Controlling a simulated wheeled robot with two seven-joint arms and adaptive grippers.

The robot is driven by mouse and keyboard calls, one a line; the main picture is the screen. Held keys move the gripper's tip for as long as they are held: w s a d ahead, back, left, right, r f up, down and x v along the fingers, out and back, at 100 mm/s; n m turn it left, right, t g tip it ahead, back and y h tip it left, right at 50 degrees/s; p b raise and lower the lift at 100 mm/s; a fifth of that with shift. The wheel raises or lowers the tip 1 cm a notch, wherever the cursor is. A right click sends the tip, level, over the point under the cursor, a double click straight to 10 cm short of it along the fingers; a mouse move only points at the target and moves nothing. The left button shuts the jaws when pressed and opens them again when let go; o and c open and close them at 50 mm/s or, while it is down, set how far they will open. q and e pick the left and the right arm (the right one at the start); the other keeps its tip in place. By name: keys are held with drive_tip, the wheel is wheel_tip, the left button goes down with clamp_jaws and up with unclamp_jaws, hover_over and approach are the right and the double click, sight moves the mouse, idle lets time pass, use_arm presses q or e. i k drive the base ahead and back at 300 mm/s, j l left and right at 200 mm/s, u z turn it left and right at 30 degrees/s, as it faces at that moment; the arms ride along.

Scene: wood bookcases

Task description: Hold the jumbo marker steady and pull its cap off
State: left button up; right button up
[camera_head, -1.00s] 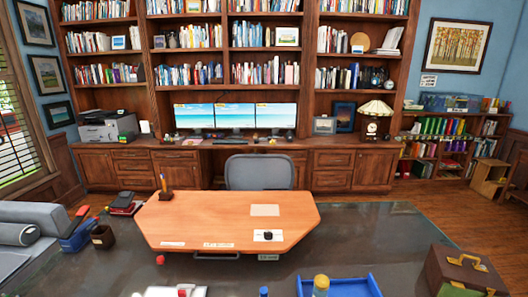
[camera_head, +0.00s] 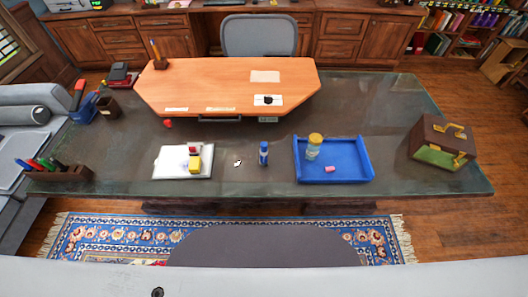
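A thick blue marker (camera_head: 263,154) stands upright on the dark glass-topped desk (camera_head: 232,183), near its front edge, just left of the blue tray. It looks like the jumbo marker, with a lighter band around it. I cannot make out where its cap begins. Nothing touches it. Neither of my grippers shows in the head view.
A blue tray (camera_head: 353,178) holds a yellow-lidded jar (camera_head: 314,146) and a pink block (camera_head: 330,168). A white pad (camera_head: 165,162) carries small red and yellow items. A marker holder (camera_head: 60,174) stands left, a brown case (camera_head: 437,158) right. An orange raised top (camera_head: 215,80) lies behind.

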sight(263, 156)
drive_tip(key=k+j+z, duration=0.1)
drive_tip(key=j+z, duration=0.2)
drive_tip(key=j, duration=0.2)
drive_tip(key=k+j+z, duration=0.3)
drive_tip(key=j, duration=0.15)
drive_tip(key=k+j+z, duration=0.1)
drive_tip(key=j+z, duration=0.2)
drive_tip(key=j, duration=0.2)
drive_tip(key=k+j+z, duration=0.3)
drive_tip(key=i+j, duration=0.05)
